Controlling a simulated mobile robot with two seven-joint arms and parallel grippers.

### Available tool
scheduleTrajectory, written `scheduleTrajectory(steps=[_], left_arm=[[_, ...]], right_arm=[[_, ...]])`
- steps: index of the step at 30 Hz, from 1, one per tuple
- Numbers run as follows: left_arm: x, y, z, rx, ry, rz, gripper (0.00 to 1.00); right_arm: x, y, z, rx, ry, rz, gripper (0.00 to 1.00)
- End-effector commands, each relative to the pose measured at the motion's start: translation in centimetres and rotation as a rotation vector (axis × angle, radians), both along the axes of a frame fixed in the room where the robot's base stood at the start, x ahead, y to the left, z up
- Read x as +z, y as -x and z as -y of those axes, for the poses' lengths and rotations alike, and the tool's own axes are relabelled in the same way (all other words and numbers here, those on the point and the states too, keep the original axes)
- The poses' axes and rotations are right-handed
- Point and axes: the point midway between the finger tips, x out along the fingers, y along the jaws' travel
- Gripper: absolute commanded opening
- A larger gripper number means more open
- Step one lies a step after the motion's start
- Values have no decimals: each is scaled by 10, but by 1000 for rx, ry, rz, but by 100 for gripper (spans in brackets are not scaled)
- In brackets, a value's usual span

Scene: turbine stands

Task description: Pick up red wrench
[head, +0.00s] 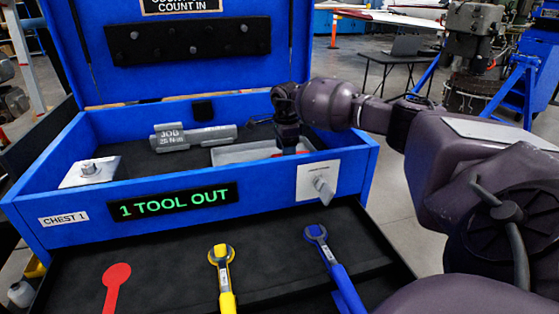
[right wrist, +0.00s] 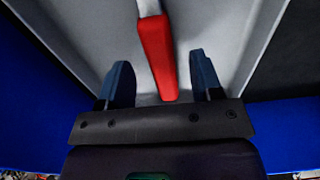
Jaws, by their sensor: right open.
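The red wrench (right wrist: 157,58) lies in a light grey tray (right wrist: 215,25). In the right wrist view its red handle points toward my palm, with a grey shaft beyond; its far end is out of frame. My right gripper (right wrist: 160,68) is open, one finger on each side of the handle, with gaps showing on both sides. In the head view the right gripper (head: 288,147) points down over the right part of the grey tray (head: 236,154) inside the blue chest, hiding most of the wrench. My left gripper is not in view.
The blue chest's front wall (head: 75,222) carries a "1 TOOL OUT" display (head: 172,203). The open drawer below holds a yellow wrench (head: 222,270), a blue wrench (head: 338,270) and a flat red wrench-shaped mark (head: 115,280).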

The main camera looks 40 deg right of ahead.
Motion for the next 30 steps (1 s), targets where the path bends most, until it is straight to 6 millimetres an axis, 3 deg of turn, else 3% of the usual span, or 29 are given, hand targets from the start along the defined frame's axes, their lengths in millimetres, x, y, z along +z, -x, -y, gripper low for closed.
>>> scheduleTrajectory(steps=[5, 12, 24, 30], left_arm=[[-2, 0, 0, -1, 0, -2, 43], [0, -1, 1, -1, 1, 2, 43], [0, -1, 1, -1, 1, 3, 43], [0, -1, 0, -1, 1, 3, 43]], right_arm=[[-23, 0, 0, 0, 0, -2, 60], [-24, 0, 0, 0, 0, 0, 60], [-24, 0, 0, 0, 0, 0, 0], [-23, 0, 0, 0, 0, 1, 0]])
